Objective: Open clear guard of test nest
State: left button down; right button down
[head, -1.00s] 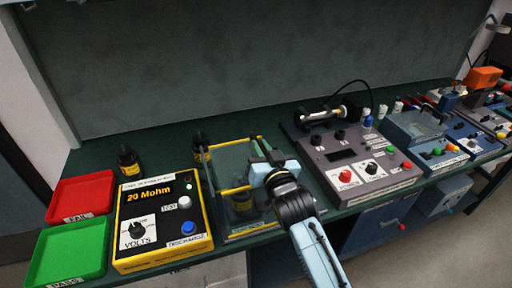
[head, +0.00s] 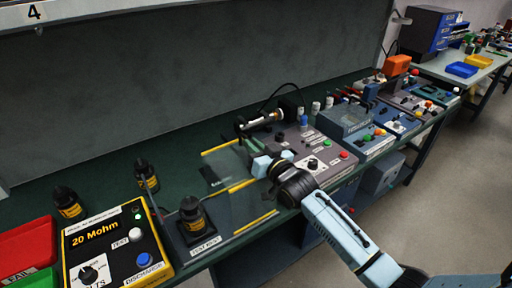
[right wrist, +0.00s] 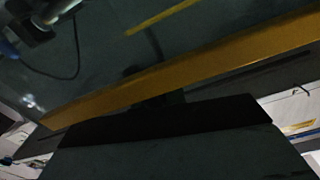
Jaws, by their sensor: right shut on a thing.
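The test nest (head: 205,243) is a dark plate with a label at the front of the bench, and a black bottle with a yellow band (head: 192,215) stands upright on it. The clear guard (head: 228,170) with yellow edge bars is swung away to the right of the bottle and leans low over the bench, leaving the bottle uncovered. My right gripper (head: 258,166) is shut at the guard's right side. In the right wrist view a yellow bar (right wrist: 190,80) crosses close in front of the dark fingers. The exact grip point is hard to see. My left gripper is out of view.
A yellow-black tester reading 20 Mohm (head: 115,245) stands left of the nest. Two more black bottles (head: 146,175) (head: 67,202) stand behind it. A red tray (head: 28,245) is at far left. A grey control box (head: 318,160) stands close right of my gripper.

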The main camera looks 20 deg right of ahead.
jog(key=shift+r, duration=0.1)
jog(key=c, duration=1.5)
grip_release()
jog(key=s+d, duration=0.1)
jog(key=s, duration=0.7)
jog(key=s+d, duration=0.1)
jog(key=s, duration=0.4)
jog(key=shift+s+d, duration=0.1)
jog(key=shift+d, duration=0.2)
